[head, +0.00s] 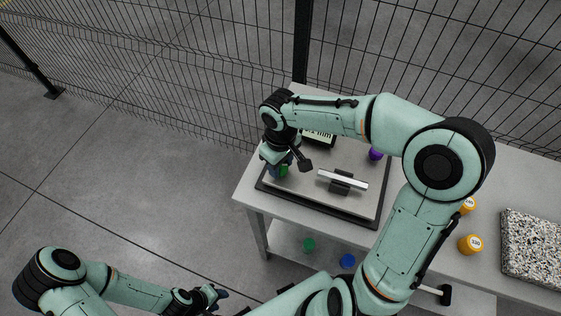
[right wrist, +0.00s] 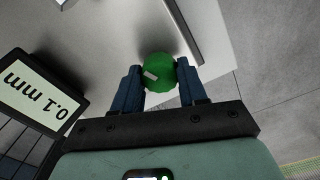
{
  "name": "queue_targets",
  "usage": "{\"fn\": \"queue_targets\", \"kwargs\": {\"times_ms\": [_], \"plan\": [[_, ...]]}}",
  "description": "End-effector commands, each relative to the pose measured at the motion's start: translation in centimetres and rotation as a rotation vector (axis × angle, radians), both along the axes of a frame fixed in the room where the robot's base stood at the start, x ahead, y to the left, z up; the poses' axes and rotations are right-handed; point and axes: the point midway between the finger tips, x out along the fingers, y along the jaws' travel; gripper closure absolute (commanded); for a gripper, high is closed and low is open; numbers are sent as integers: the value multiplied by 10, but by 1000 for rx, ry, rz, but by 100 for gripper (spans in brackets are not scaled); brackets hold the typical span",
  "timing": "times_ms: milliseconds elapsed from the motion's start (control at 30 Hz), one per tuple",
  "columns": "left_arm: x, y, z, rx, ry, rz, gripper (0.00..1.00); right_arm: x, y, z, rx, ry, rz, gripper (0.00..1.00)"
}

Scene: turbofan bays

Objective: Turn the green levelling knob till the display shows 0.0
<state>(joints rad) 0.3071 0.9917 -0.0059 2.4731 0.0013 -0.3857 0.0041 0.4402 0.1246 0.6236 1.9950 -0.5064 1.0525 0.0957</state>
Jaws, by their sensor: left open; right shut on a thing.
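The green levelling knob (right wrist: 160,73), with a pale mark on it, sits between the fingers of my right gripper (right wrist: 160,88) in the right wrist view. That gripper is shut on it. In the head view my right gripper (head: 278,166) is at the left corner of the plate (head: 315,192), with a bit of the green knob (head: 284,171) showing. The display (head: 318,137) is partly hidden by my right arm; in the right wrist view the display (right wrist: 42,93) appears upside down and reads 0.1 mm. My left gripper (head: 217,294) is open and empty, away from the table.
A silver bar (head: 342,180) on a black holder stands on the plate, and a purple knob (head: 376,154) is at its right. Orange weights (head: 470,244) and a speckled block (head: 532,247) lie farther right. Green (head: 308,245) and blue (head: 347,261) pieces are lower down. Mesh fencing runs behind.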

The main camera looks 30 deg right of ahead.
Motion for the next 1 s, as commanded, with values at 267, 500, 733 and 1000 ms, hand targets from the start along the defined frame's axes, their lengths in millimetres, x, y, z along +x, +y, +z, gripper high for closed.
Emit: {"fn": "queue_targets", "kwargs": {"times_ms": [267,500,733,1000], "plan": [[1,0,1,0,-1,0,57,-1,0,-1,-1,3,106,89],[1,0,1,0,-1,0,57,-1,0,-1,-1,4,128,89],[1,0,1,0,-1,0,57,-1,0,-1,-1,4,127,89],[1,0,1,0,-1,0,57,-1,0,-1,-1,2,126,33]]}}
